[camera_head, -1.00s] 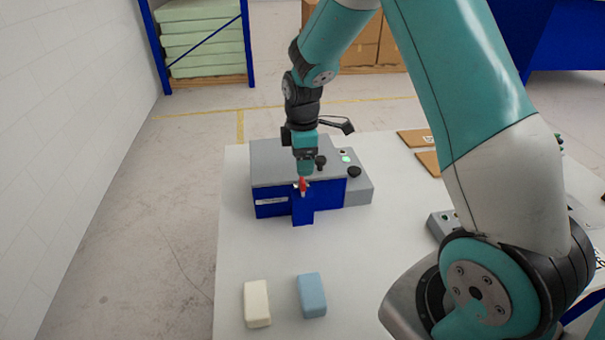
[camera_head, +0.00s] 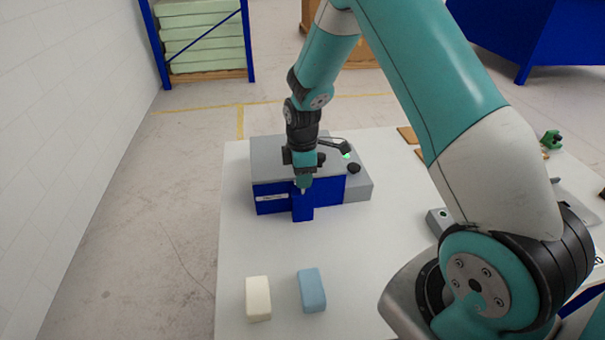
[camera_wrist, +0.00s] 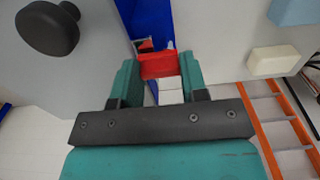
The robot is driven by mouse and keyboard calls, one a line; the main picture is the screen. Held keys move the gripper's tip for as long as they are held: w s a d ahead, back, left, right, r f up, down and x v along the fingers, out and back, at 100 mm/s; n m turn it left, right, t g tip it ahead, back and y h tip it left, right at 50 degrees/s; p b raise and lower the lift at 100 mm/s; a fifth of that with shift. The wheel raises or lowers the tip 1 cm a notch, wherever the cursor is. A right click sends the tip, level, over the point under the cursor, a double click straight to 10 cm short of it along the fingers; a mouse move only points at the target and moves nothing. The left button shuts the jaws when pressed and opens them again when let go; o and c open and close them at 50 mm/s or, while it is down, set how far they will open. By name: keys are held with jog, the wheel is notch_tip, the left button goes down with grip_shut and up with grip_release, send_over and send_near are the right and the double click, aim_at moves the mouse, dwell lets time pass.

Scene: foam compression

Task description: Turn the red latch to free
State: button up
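The red latch (camera_wrist: 158,65) shows in the wrist view between my gripper's two teal fingertips, in front of a blue panel. A white piece (camera_wrist: 171,92) shows just below it. My gripper (camera_wrist: 160,72) has its fingers apart with the latch in the gap. I cannot tell whether both fingers press on it. In the head view my gripper (camera_head: 303,187) points down at the front of the grey and blue machine (camera_head: 325,192), above its blue front tab (camera_head: 303,207). The latch is hidden there behind my gripper.
A black knob (camera_wrist: 47,27) is near my gripper in the wrist view. A cream block (camera_head: 258,298) and a light blue block (camera_head: 312,291) stand on the white table (camera_head: 235,240), nearer than the machine. A grey box (camera_head: 437,221) sits to the right.

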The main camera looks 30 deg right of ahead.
jog(key=shift+m, duration=0.3)
jog(key=m, duration=0.3)
jog(key=shift+s+d+m+b, duration=0.1)
jog(key=shift+m+b, duration=0.25)
jog(key=shift+m, duration=0.05)
jog(key=m, duration=0.4)
jog(key=shift+s+d+m+b, duration=0.1)
jog(key=shift+m+b, duration=0.2)
jog(key=m, duration=0.4)
jog(key=shift+s, duration=0.1)
jog(key=m, duration=0.4)
jog(key=shift+s+m+b, duration=0.1)
jog(key=shift+m+b, duration=0.2)
jog(key=shift+r+m, duration=0.1)
jog(key=shift+m, duration=0.2)
jog(key=o, duration=0.9)
